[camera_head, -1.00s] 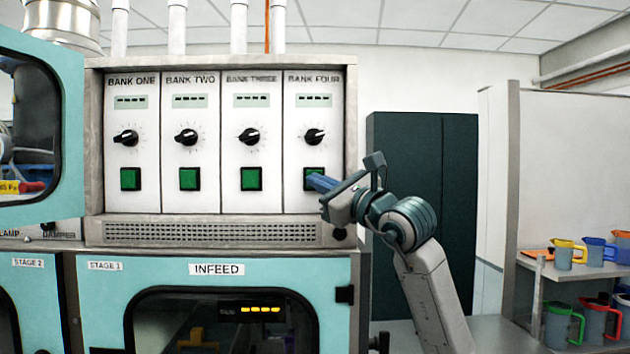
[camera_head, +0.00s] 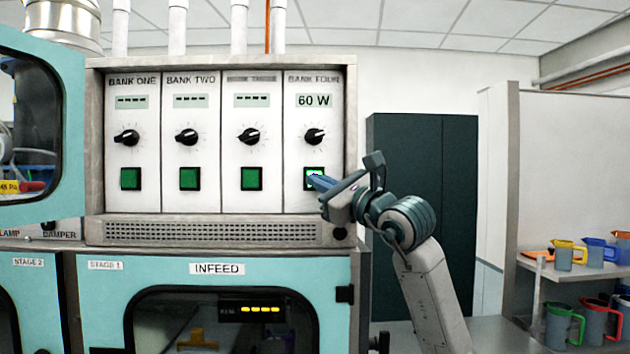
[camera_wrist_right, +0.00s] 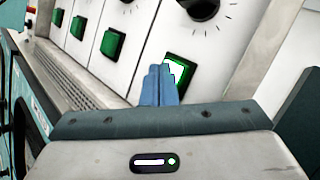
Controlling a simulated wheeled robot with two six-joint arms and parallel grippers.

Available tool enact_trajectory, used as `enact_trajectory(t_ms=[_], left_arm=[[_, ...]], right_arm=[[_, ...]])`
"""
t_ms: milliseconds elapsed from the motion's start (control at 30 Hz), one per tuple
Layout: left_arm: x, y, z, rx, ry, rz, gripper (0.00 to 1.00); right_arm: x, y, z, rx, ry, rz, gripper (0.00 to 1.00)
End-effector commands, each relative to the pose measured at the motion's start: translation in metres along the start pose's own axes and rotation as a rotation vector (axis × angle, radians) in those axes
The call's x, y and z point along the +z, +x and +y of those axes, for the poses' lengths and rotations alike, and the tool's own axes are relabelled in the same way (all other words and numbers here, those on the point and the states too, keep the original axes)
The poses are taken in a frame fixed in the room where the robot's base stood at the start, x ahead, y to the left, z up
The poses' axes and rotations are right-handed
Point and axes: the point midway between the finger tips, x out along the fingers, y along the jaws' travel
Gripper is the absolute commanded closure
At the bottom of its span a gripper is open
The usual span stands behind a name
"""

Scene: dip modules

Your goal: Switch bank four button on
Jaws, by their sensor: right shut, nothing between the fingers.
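The bank four button (camera_head: 313,174) sits below its dial on the BANK FOUR panel (camera_head: 314,107). It is lit with a bright centre and green edge, and the display (camera_head: 314,100) above reads 60 W. My right gripper (camera_head: 318,182) is shut and empty, with its blue fingertips at the button's lower right. In the right wrist view the shut fingertips (camera_wrist_right: 162,82) overlap the left part of the lit button (camera_wrist_right: 178,68); I cannot tell whether they touch it. My left gripper is not in view.
The buttons of bank one (camera_head: 131,179), bank two (camera_head: 190,179) and bank three (camera_head: 251,179) are plain green, with dashes on their displays. A vent ledge (camera_head: 210,232) runs below. Coloured jugs (camera_head: 570,255) stand on shelves at right.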

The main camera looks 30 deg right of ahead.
Motion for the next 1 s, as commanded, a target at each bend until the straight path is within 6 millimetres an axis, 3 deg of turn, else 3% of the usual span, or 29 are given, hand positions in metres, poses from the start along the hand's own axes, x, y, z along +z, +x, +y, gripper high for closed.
enact_trajectory(t_ms=[600, 1000], left_arm=[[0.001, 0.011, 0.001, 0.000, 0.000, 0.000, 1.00], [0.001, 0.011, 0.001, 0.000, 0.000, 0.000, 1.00]], right_arm=[[0.027, -0.038, 0.028, 0.001, -0.001, 0.000, 1.00], [0.030, -0.042, 0.031, 0.000, 0.000, 0.002, 1.00]])
